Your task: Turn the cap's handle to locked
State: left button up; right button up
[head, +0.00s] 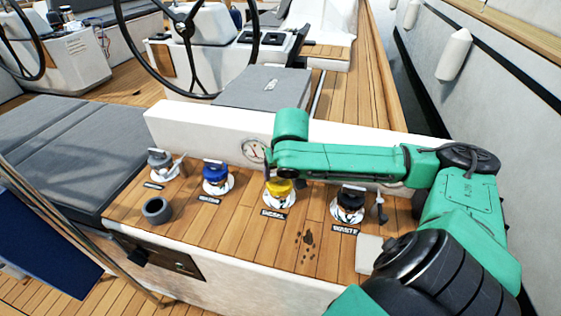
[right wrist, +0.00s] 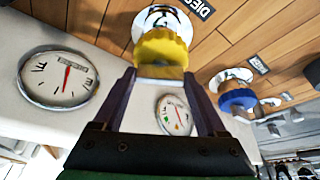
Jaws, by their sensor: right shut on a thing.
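My right gripper (head: 268,180) reaches down to this cap. In the right wrist view its two dark fingers (right wrist: 160,78) are shut on the handle, one at each end. The locked mark and the handle's exact angle cannot be made out. My left gripper is not in view.
A blue cap (head: 215,174) and a grey cap (head: 160,160) stand left, a black cap (head: 349,202) right. A grey cup (head: 157,210) stands front left. A white wall with a gauge (head: 253,151) rises behind. Dark stains (head: 307,240) mark the wooden deck in front.

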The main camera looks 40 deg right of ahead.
jog(key=shift+m+h+p, duration=0.4)
jog(key=shift+m+p, duration=0.3)
jog(key=shift+m, duration=0.1)
jog(key=o, duration=1.3)
jog(key=p+v, duration=0.2)
jog(key=v, duration=1.2)
jog(key=shift+r, duration=0.35)
